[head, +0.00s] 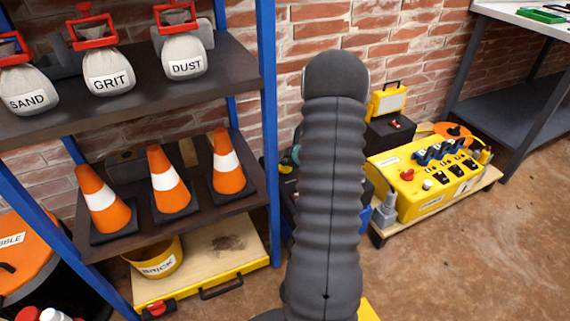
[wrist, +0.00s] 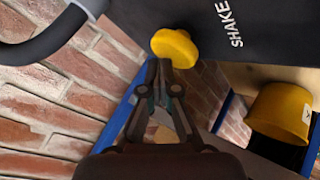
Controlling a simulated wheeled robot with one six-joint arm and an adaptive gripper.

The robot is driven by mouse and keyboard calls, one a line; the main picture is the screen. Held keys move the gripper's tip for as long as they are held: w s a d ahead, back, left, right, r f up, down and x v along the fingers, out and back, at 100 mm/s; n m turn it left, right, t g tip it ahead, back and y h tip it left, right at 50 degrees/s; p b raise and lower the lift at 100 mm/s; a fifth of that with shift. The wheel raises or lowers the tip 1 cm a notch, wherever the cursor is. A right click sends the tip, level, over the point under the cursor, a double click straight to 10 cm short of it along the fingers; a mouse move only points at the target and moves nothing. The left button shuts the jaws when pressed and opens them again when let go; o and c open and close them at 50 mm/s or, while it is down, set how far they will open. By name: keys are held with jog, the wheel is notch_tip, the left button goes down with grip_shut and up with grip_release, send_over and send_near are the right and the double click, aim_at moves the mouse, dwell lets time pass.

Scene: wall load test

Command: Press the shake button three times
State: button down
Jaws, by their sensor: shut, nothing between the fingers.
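The shake button is a round yellow knob (wrist: 175,47) on a dark panel (wrist: 262,35) with the white word SHAKE, in the wrist view. My gripper (wrist: 160,66) is shut and empty. Its tips are right at the button's lower edge in the picture and overlap it slightly; I cannot tell whether they touch. In the head view my own arm fills the middle, and I cannot make out the gripper or the button there.
A blue-framed shelf (head: 268,110) stands at left with labelled bags (head: 109,80) and orange cones (head: 168,180). A yellow control box (head: 425,180) sits on a low pallet at right. A yellow bucket (wrist: 280,112) shows in the wrist view. The floor at right is clear.

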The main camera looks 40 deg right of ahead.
aim_at(286, 167)
jog(key=shift+r+p, duration=0.7)
jog(key=shift+r, duration=0.15)
notch_tip(286, 167, up, 3)
jog(key=p, duration=0.3)
jog(key=shift+r+p, duration=0.5)
jog(key=shift+r, duration=0.55)
dwell(1.0)
